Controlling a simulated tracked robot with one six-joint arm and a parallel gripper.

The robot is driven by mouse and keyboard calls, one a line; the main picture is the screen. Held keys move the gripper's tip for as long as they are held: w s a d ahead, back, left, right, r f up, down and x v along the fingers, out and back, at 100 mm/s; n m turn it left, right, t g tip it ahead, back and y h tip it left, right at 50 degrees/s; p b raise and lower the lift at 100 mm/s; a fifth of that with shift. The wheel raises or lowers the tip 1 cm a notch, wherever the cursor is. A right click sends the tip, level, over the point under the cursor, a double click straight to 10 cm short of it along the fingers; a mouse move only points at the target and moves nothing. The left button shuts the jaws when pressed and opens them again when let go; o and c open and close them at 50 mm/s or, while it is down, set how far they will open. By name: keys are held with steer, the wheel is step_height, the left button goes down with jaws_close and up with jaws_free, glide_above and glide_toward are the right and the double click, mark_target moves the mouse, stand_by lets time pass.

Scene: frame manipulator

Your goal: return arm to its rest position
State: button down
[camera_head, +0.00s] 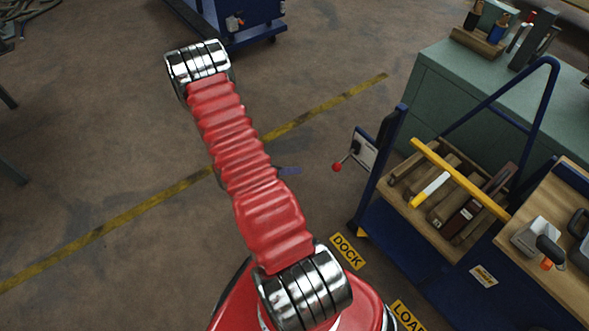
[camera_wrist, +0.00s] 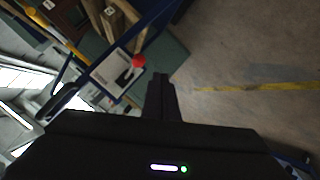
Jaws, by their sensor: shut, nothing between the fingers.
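My red arm with chrome joints stretches up the middle of the head view, over the open floor. My gripper shows in the wrist view (camera_wrist: 160,78), its dark fingers together with nothing visible between them. The arm hides the gripper in the head view. The fingertips appear just beside a red lever knob (camera_wrist: 138,61) in the wrist view, but I cannot tell the distance. The same red knob (camera_head: 336,167) shows in the head view, on a light panel at the cart's left side, apart from the arm.
A blue cart (camera_head: 368,205) with wooden pieces and a yellow bar stands at the right. A green cabinet (camera_head: 440,85) is behind it. Another blue cart (camera_head: 255,22) stands at the top. Floor with a yellow line (camera_head: 120,220) is clear at the left.

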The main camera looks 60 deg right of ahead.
stand_by(0.5)
steer(key=s+a+r+n+g+y, duration=0.2)
steer(key=s+a+r+n+y, duration=0.25)
steer(key=a+n, duration=0.3)
steer(key=w+a+r+n+t+y, duration=0.2)
steer(key=w+a+r+n+t, duration=0.15)
steer(key=a+r, duration=0.7)
steer(key=w+a+r+n+t+y, duration=0.25)
steer(key=w+a+r, duration=0.25)
steer(key=a+r, duration=0.55)
steer(key=a+r+n+t, duration=0.1)
steer(key=a+r+t, duration=0.3)
steer(key=a+r, duration=0.2)
steer(key=s+a+r+n+t+y, duration=0.1)
steer(key=a+r+t, duration=0.3)
steer(key=r, duration=0.7)
steer(key=shift+s+a+r+n, duration=0.15)
steer(key=shift+a+r+n, duration=0.3)
steer(key=shift+a, duration=0.6)
